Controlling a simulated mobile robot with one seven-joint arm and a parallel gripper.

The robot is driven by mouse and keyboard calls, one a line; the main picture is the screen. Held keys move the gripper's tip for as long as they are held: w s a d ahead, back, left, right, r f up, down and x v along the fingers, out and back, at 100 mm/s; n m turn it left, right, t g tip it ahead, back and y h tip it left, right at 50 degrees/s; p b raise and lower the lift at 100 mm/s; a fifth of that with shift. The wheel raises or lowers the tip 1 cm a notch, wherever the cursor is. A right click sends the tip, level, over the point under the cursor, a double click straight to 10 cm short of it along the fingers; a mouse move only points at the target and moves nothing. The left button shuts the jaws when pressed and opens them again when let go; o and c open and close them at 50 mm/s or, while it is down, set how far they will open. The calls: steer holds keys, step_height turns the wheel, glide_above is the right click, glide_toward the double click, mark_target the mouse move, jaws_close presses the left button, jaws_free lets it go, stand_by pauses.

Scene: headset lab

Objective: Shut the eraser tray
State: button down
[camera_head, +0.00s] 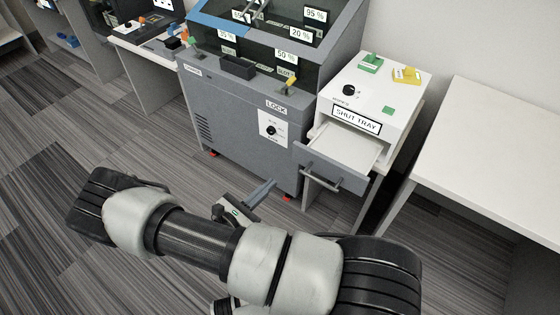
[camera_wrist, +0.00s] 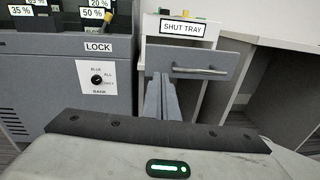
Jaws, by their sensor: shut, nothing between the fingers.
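The eraser tray (camera_head: 345,152) is a pale drawer with a grey front and bar handle, pulled out from a white cabinet (camera_head: 402,112) under a "SHUT TRAY" label. In the wrist view, the drawer's grey front (camera_wrist: 232,62) and its handle stand just beyond my gripper, a little to the right. My gripper (camera_head: 272,183) is shut and empty, in front of and to the left of the drawer. It also shows in the wrist view (camera_wrist: 163,78), where its fingertips overlap the left end of the drawer front; I cannot tell whether they touch it.
A grey machine (camera_head: 235,115) with a "LOCK" dial panel stands left of the cabinet. A white table (camera_head: 505,150) stands to the right. Small green and yellow blocks and a black knob (camera_head: 349,90) are on the cabinet. The carpet in front is clear.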

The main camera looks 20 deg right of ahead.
steer(key=f+n+t, duration=0.1)
steer(key=f+n, duration=0.1)
glide_toward(297, 154)
steer(key=shift+y, duration=0.3)
steer(key=x, duration=0.6)
steer(key=shift+s+b, duration=0.1)
steer(key=shift+b, duration=0.2)
steer(key=shift+w+d, duration=0.2)
